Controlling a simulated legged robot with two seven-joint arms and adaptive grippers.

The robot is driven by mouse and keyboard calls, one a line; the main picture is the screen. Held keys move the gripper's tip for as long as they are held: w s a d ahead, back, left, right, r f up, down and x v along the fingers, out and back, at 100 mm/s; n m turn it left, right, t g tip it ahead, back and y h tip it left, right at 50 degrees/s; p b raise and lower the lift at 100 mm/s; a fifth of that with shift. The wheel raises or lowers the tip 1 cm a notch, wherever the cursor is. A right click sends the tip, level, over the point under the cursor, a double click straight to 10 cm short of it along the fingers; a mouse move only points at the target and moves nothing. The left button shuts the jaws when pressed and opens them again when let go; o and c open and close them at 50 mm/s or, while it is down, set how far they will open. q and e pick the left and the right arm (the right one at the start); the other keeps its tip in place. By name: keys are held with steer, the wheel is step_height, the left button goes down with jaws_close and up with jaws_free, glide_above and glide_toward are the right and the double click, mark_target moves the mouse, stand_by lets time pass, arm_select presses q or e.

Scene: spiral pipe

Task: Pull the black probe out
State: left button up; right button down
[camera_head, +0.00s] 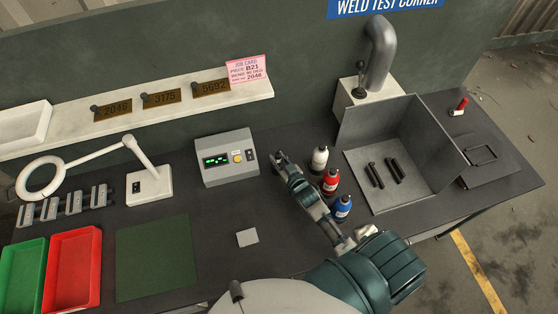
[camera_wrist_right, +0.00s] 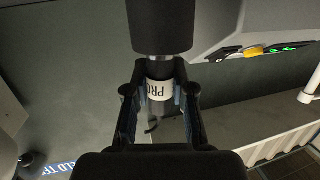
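The black probe (camera_wrist_right: 162,28) shows in the right wrist view as a thick black cylinder with a narrower part below it. That part bears a white label (camera_wrist_right: 158,88) starting "PR". My right gripper (camera_wrist_right: 160,75) has a finger on each side of the labelled part, and the fingers look closed on it. In the head view my right gripper (camera_head: 281,161) is just right of the grey meter box (camera_head: 224,158) with a green display. There the probe is mostly hidden by the gripper, and I cannot tell how deep it sits. My left gripper is not in view.
White, red (camera_head: 330,181) and blue bottles stand close right of my right gripper. A grey open box (camera_head: 380,205) with two black rods is further right. A magnifier lamp (camera_head: 148,184), a green mat (camera_head: 155,258) and red and green trays lie left. The bench before the meter is mostly clear.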

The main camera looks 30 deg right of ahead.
mark_target(277, 154)
steer(key=shift+f, duration=0.1)
steer(key=shift+a, duration=0.4)
steer(key=shift+r, duration=0.3)
steer(key=shift+d+r+p, duration=0.35)
steer(key=shift+p, duration=0.2)
steer(key=shift+r+p, duration=0.35)
steer(key=shift+p, duration=0.05)
steer(key=shift+r, duration=0.2)
steer(key=shift+a+r+p, duration=0.2)
steer(key=shift+r+p, duration=0.5)
steer(key=shift+p, duration=0.2)
steer(key=shift+d+r+p, duration=0.15)
steer(key=shift+r+p, duration=0.7)
steer(key=shift+p, duration=0.05)
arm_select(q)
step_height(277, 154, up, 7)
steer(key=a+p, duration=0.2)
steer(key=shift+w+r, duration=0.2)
arm_select(e)
steer(key=shift+r, duration=1.1)
